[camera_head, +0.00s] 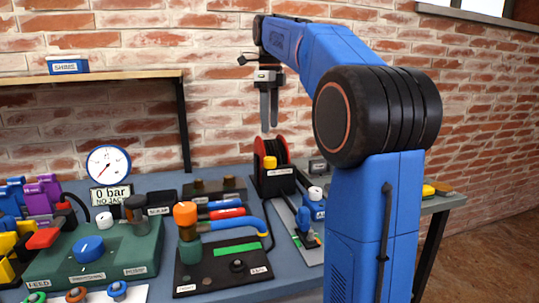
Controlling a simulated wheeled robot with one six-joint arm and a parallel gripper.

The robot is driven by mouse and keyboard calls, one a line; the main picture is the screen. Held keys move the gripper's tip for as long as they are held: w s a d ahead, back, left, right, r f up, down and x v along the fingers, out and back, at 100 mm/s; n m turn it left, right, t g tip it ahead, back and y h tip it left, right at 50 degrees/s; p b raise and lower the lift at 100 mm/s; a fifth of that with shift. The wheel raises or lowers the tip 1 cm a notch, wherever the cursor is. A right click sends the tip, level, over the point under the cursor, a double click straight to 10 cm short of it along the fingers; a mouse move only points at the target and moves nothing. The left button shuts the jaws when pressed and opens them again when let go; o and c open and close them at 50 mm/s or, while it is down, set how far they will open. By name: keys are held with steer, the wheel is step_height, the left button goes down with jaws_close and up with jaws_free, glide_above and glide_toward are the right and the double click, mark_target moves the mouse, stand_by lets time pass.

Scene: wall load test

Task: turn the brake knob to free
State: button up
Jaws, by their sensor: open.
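My gripper (269,128) hangs pointing down in front of the brick wall, with its two fingers a little apart and nothing between them. It appears above the black and red reel (285,181), with a gap between the fingertips and the reel. A yellow knob (270,163) sits on the reel's black housing, above a small white label too small to read. I cannot tell for sure that this is the brake knob, or which way it is set. Other knobs show on the bench: a blue one (89,248) and a white one (104,219) on the green console.
An orange-topped post (185,214) stands on a black board in front of the reel. A round gauge (108,165) reads "0 bar" on its plate. A wooden shelf (120,76) with a blue box (67,65) is at left.

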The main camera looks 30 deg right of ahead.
mark_target(270, 158)
step_height(270, 158, down, 11)
steer(key=shift+f, duration=0.1)
stand_by(0.3)
steer(key=c, duration=1)
